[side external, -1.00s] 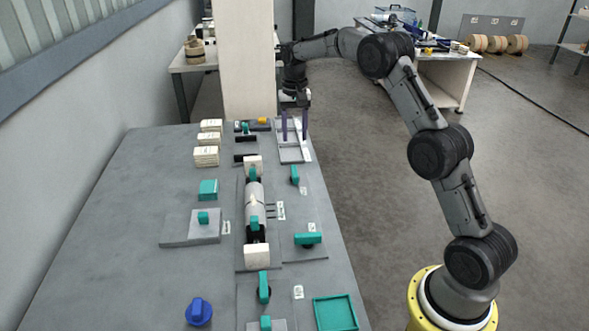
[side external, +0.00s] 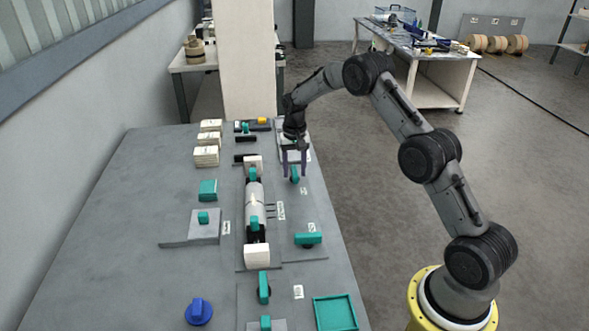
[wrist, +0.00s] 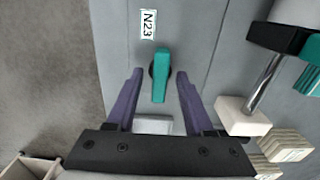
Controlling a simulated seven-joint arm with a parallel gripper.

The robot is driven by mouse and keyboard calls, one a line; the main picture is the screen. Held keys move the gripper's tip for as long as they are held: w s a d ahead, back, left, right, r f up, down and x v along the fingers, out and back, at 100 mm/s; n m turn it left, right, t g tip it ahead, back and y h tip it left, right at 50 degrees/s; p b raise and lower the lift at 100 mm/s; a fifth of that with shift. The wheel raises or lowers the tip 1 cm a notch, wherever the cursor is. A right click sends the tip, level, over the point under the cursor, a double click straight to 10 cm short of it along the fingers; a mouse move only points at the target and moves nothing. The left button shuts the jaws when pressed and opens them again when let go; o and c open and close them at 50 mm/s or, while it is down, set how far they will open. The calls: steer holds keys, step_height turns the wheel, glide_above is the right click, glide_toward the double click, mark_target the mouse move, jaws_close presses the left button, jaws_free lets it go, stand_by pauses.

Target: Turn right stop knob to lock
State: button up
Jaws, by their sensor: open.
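A teal stop knob (side external: 294,175) stands on the grey plate right of the roll. In the wrist view this knob (wrist: 160,76) points along the plate, beside a white label reading N23 (wrist: 148,24). My gripper (side external: 294,170) points down over it, open, with a purple finger on each side. In the wrist view there is a gap between the knob and each fingertip (wrist: 159,72). Whether the tips have reached the knob's height is hard to tell. Another teal knob (side external: 308,239) lies crosswise, nearer the camera. The frames do not settle which is called the right one.
A pale roll (side external: 254,203) between cream end blocks (side external: 257,256) lies just left of the knob. A teal tray (side external: 335,314) and a blue knob (side external: 199,312) are near the front. Cream stacks (side external: 206,156) stand at the back left. The table's right edge is close.

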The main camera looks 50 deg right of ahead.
jaws_close()
stand_by(0.5)
steer(key=n, duration=0.4)
steer(key=shift+n, duration=0.3)
steer(key=n, duration=0.9)
steer(key=shift+r+n, duration=0.1)
steer(key=shift+n, duration=1.7)
